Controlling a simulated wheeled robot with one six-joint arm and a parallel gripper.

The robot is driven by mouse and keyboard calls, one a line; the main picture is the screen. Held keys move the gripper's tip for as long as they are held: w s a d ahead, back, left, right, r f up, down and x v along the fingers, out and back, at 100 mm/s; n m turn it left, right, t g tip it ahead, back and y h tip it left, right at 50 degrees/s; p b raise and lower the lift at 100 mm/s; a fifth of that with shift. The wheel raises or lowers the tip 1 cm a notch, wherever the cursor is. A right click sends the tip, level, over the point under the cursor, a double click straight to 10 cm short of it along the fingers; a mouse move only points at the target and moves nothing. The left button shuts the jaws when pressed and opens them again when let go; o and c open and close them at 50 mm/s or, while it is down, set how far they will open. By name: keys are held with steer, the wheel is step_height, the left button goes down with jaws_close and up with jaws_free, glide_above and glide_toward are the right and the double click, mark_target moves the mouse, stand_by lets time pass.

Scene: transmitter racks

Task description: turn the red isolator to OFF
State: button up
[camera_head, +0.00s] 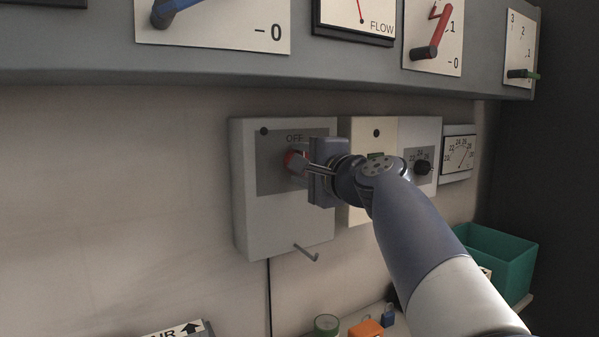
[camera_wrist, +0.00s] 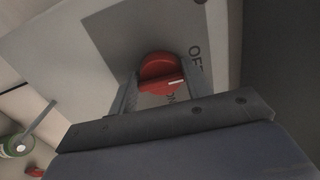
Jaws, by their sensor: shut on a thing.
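The red isolator (camera_head: 291,160) is a round red knob on a dark grey plate, on the front of a light grey wall box (camera_head: 285,216). The word OFF stands on the plate above the knob. In the wrist view the red knob (camera_wrist: 160,72) shows a raised grip with a pale mark, between my two fingers. My gripper (camera_head: 303,165) reaches in from the right and is shut on the knob's grip. The fingers hide part of the knob and the lettering beside it.
A shelf of gauges and levers overhangs above. A green bin (camera_head: 497,262) and small items lie below right.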

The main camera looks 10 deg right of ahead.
stand_by(0.4)
steer(key=o, duration=1)
steer(key=shift+c, duration=0.2)
steer(key=b+v, duration=0.1)
steer(key=v, duration=0.9)
steer(key=shift+s+b, duration=0.4)
steer(key=shift+w+d, duration=0.1)
steer(key=p+x, duration=0.1)
steer(key=x, duration=0.9)
steer(key=shift+w+p, duration=0.3)
steer(key=shift+p, duration=0.1)
